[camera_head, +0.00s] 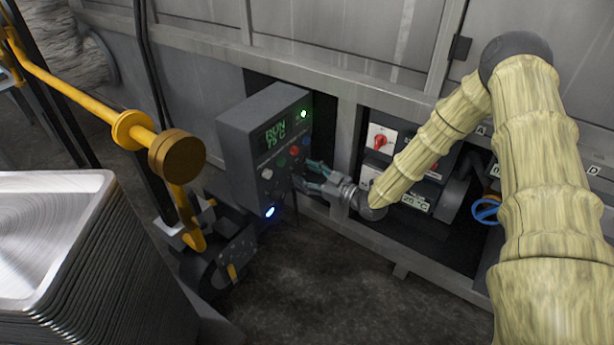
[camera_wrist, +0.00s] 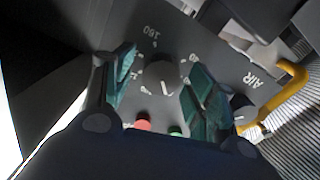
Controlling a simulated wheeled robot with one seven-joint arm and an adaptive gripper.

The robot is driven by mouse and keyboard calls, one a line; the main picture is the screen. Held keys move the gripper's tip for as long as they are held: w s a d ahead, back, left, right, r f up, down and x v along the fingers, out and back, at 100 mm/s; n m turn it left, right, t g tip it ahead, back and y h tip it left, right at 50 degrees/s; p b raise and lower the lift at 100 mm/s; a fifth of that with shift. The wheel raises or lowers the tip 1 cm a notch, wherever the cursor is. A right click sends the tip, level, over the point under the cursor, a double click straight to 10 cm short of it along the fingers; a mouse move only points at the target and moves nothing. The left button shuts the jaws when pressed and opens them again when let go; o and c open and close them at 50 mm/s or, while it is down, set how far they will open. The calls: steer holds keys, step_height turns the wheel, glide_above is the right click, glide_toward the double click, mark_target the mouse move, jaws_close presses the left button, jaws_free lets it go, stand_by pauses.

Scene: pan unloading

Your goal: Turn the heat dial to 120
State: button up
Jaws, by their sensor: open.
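The grey control box (camera_head: 262,145) stands left of centre in the head view, with a green display (camera_head: 275,135) reading RUN and about 75 °C. In the wrist view, the round grey heat dial (camera_wrist: 160,76) sits on the panel with scale marks around it, including an upside-down 160. A white pointer line shows on its lower side; its exact setting cannot be read. My gripper (camera_head: 308,177) is at the box's right face. In the wrist view my gripper (camera_wrist: 160,68) is open, with one green-padded finger on each side of the dial; contact cannot be told.
Another knob (camera_wrist: 240,106), marked AIR, is to the right in the wrist view, and a red button (camera_wrist: 143,124) is below the dial. A red switch (camera_head: 380,141) is right of the box. A yellow pipe (camera_head: 90,95) and stacked metal pans (camera_head: 75,250) are left.

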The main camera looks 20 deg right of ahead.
steer(key=shift+w+a, duration=0.2)
steer(key=c, duration=1)
steer(key=shift+d, duration=0.1)
steer(key=shift+r+m, duration=0.1)
steer(key=shift+m, duration=0.2)
